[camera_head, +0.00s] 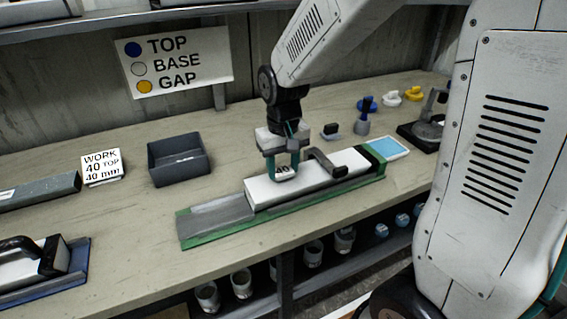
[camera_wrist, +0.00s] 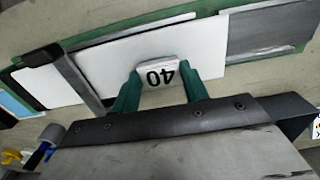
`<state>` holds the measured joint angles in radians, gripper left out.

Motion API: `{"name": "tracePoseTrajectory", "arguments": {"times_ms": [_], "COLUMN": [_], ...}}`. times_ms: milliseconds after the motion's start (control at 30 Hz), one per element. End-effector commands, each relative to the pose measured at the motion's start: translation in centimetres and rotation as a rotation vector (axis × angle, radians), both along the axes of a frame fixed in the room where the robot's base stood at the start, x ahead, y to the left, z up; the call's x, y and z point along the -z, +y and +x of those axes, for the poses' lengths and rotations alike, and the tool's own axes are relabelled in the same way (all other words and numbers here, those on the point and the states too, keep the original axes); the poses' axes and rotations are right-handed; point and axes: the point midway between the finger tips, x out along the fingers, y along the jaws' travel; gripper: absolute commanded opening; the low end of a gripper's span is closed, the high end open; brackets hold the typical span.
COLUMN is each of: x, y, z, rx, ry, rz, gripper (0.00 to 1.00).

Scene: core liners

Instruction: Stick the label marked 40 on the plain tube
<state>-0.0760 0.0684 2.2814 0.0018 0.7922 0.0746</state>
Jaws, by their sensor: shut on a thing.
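The label marked 40 (camera_head: 284,173) is a small white block with dark digits. My gripper (camera_wrist: 162,78) has green fingers shut on its two sides; the number reads upside down in the wrist view. The plain tube (camera_head: 262,190) is a long white piece with no marks that I can see. It lies in a green-edged grey tray (camera_head: 212,233). The label is over the tube's upper face, left of a dark clamp arm (camera_head: 322,160) that crosses the tube. I cannot tell whether label and tube touch.
A card (camera_head: 102,166) reads WORK 40 TOP 40 mm. Behind are a grey bin (camera_head: 180,160) and a wall sign (camera_head: 173,62) reading TOP, BASE, GAP with blue, white and yellow dots. Blue and yellow stamp-like pieces (camera_head: 391,98) and a black stand (camera_head: 424,130) stand right.

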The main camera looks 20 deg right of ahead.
Motion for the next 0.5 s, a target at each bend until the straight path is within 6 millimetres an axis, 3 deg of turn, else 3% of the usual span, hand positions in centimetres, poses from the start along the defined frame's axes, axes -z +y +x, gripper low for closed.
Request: {"name": "tracePoseTrajectory", "arguments": {"times_ms": [500], "x": [1.3], "y": [0.0], "z": [0.0], "rx": [0.000], "ry": [0.000], "rz": [0.000], "gripper": [0.26]}}
